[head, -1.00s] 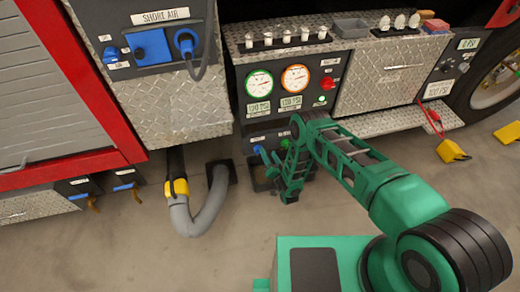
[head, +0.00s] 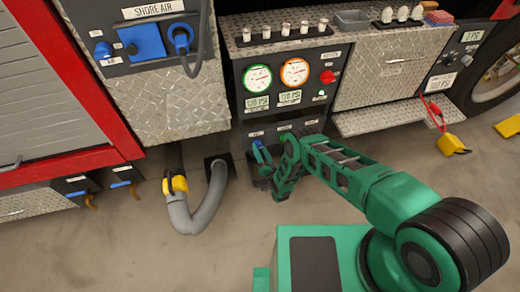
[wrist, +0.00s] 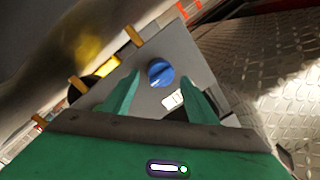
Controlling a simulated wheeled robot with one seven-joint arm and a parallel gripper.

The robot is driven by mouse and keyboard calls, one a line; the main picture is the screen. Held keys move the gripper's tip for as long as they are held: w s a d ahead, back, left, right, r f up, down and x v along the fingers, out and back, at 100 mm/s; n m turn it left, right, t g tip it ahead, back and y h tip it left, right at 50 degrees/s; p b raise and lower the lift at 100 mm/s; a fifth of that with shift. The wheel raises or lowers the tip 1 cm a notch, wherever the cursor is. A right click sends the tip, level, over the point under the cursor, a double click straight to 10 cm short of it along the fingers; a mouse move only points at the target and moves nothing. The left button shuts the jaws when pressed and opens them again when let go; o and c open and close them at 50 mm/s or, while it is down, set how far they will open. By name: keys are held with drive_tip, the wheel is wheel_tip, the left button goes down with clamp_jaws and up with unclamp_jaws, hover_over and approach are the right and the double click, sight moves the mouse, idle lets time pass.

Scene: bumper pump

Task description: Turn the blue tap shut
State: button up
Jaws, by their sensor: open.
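The blue tap (wrist: 160,72) is a round blue knob with a ridge across it, on a grey panel in the wrist view. A small white label is just below it. My gripper (wrist: 159,84) is open, with one green finger on each side of the knob's lower part in the picture. The knob shows just beyond the fingertips, and I see no clear contact. In the head view my gripper (head: 264,160) is low in front of the panel under the gauges.
Two round gauges (head: 257,78) and a red knob (head: 327,77) are above. A grey hose (head: 187,217) with a yellow collar hangs at left. A diamond-plate step (head: 384,117) juts out at right. The shore air panel (head: 158,45) is upper left. Floor in front is open.

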drive_tip(key=shift+x, duration=1.1)
drive_tip(key=c, duration=1.1)
drive_tip(key=shift+o, duration=0.2)
